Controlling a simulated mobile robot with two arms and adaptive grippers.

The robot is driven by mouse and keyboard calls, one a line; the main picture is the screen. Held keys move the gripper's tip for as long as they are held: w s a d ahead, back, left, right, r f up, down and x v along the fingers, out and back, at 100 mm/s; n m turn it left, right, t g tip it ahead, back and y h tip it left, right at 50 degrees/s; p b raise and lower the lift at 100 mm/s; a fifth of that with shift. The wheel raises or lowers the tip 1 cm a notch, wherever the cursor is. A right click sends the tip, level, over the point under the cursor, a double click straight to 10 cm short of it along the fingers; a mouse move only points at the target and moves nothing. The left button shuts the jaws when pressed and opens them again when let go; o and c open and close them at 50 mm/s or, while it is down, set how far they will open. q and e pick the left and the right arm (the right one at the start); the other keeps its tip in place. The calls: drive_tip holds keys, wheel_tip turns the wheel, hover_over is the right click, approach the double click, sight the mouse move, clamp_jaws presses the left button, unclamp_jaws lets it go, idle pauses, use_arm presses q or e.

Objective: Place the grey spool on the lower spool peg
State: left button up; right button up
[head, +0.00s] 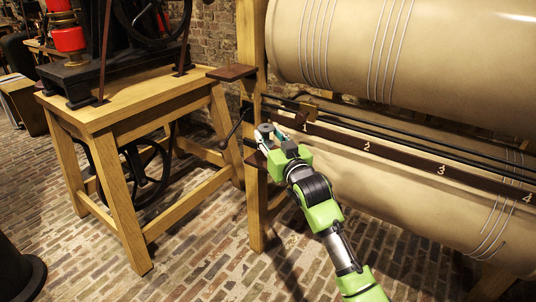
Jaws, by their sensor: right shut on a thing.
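My right gripper (269,141) reaches in from the lower right, at the left end of the big drum frame. It is shut on the small dark grey spool (265,128), whose top shows above the fingers. The spool is beside the wooden post and just above a small brown lower shelf (254,159). The gripper hides most of the spool's lower part, and no lower peg can be made out; whether the spool touches the shelf cannot be told. A similar upper brown shelf (232,72) sticks out from the post higher up. My left gripper is not in view.
Two large tan drums (440,50) fill the right side, with a dark numbered rail (400,158) between them. A thin black crank rod (238,125) is left of the spool. A wooden table (115,112) with a machine stands at left. Brick floor lies open in front.

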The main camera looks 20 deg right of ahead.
sight(271, 145)
drive_tip(key=shift+w+d+f, duration=0.15)
drive_tip(key=shift+w+f, duration=0.7)
drive_tip(key=shift+f, duration=0.2)
drive_tip(key=shift+w+d+f+b, duration=0.1)
drive_tip(key=shift+w+f+b, duration=0.4)
drive_tip(key=shift+f, duration=0.15)
wheel_tip(271, 145, down, 3)
drive_tip(key=shift+r+b, duration=0.1)
drive_tip(key=shift+b, duration=0.4)
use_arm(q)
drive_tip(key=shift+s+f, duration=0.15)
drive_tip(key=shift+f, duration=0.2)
use_arm(e)
drive_tip(key=shift+s, duration=0.1)
drive_tip(key=o, duration=1)
drive_tip(key=shift+c, duration=0.2)
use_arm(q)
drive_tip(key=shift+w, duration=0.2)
